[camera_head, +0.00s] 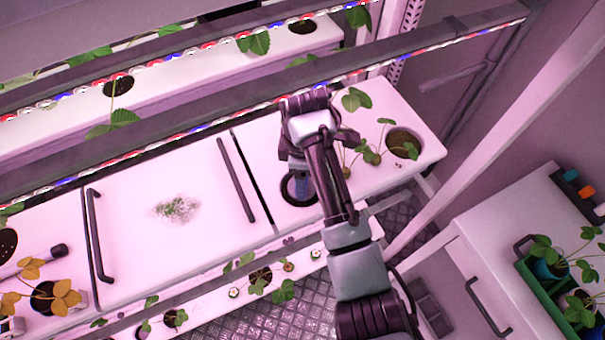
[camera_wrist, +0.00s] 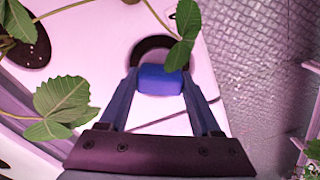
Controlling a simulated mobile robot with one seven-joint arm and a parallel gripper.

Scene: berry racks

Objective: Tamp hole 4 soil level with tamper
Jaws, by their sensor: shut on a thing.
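My gripper (camera_head: 297,170) is over the white rack at a round hole (camera_head: 284,192) with a dark rim, just right of a dark slot. In the wrist view, my gripper (camera_wrist: 160,78) is shut on a blue block-like handle (camera_wrist: 160,80), which I take for the tamper. Part of a dark ring (camera_wrist: 141,46) shows beyond the handle, partly covered by a leaf. The tamper's lower end and the soil under it are hidden, so I cannot tell whether they touch. No hole number is readable.
A soil-filled hole (camera_head: 403,141) and leafy plants (camera_head: 369,155) stand close to the right of my gripper. A light-strip bar (camera_head: 215,118) crosses behind my arm. A white panel with a handle (camera_head: 236,180) lies to the left. A green tray (camera_head: 548,296) of plants stands at lower right.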

